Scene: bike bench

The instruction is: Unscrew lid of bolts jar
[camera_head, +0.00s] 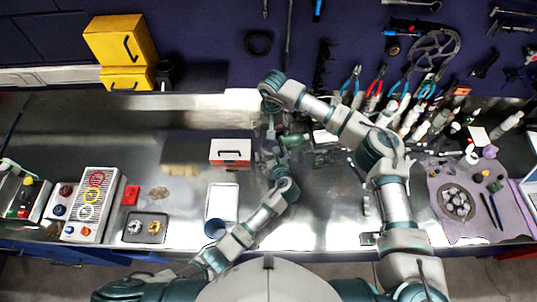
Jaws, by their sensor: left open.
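My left gripper (272,150) is open over the middle of the bench, its arm reaching up from the lower left. My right arm comes in from the right and bends over at the top. My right gripper (268,124) points down just beyond the left one, and the two are close together. The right fingers are too small and overlapped to read. I cannot make out the bolts jar or its lid clearly; the grippers cover the spot between them.
A red and white box (231,152) stands left of the grippers, with a white tray (221,203) in front. A dark tray (145,228) with small parts and a panel with rings (95,207) are at left. Bottles (412,118) crowd the back right. A purple mat (452,225) lies at right.

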